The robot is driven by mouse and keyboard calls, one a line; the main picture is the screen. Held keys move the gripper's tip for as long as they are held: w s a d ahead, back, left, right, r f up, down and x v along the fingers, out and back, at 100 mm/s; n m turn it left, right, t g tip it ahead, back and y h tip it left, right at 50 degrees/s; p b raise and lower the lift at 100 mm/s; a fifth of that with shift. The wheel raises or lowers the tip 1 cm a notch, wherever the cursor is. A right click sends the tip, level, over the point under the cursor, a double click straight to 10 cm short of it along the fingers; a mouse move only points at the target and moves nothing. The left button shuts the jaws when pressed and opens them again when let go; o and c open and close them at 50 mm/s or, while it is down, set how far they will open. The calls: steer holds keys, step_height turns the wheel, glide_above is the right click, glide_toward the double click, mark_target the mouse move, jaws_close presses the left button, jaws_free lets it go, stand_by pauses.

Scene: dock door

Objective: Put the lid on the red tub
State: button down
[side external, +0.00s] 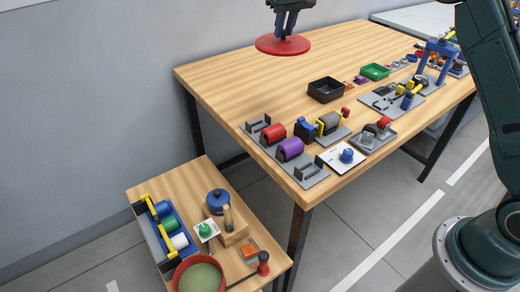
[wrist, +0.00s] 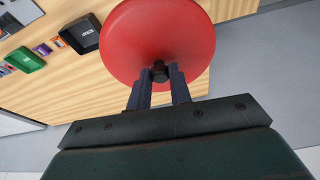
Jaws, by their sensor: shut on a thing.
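The round red lid (side external: 283,45) hangs in the air above the far left part of the large wooden table (side external: 230,75). My gripper (side external: 286,30) is shut on its knob from above. In the wrist view, the lid (wrist: 157,35) fills the upper middle, and the dark knob (wrist: 160,72) sits between my fingertips. The lid looks about level. The red tub (side external: 178,268) stands at the front of the low wooden side table (side external: 150,190), far below and left of the lid. Its top is open and shows a greenish inside. The picture's bottom edge cuts it off.
The side table also holds a blue pot (side external: 218,201), a caddy of coloured rolls (side external: 167,232) and a wooden block (side external: 232,235) close beside the tub. A black bin (side external: 326,90), a green tray (side external: 375,72) and several fixtures stand on the large table. Its left part is clear.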

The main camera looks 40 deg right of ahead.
steer(key=s+a+n+y, duration=0.1)
steer(key=s+a+n, duration=0.2)
steer(key=a, duration=1)
steer(key=s+a+n+y, duration=0.1)
steer(key=s+a+n, duration=0.25)
steer(key=a, duration=0.95)
steer(key=s+a+n+g, duration=0.1)
steer(key=s+a+n, duration=0.3)
steer(key=s+a, duration=1.2)
steer(key=s+d+x, duration=0.1)
steer(key=x, duration=1.3)
steer(key=s+d+f+x, duration=0.1)
steer(key=s+d+x, duration=0.1)
steer(key=x, duration=1.2)
steer(key=s+d+x, duration=0.2)
steer(key=x, duration=1.2)
steer(key=shift+s+f+y, duration=0.25)
steer(key=shift+f+y, duration=0.05)
steer(key=shift+f, duration=0.05)
steer(key=shift+f, duration=0.2)
steer(key=shift+d+f, duration=0.1)
steer(key=shift+f, duration=2.9)
steer(key=shift+f, duration=0.15)
steer(key=c, duration=1.1)
jaws_free()
steer(key=shift+c, duration=0.2)
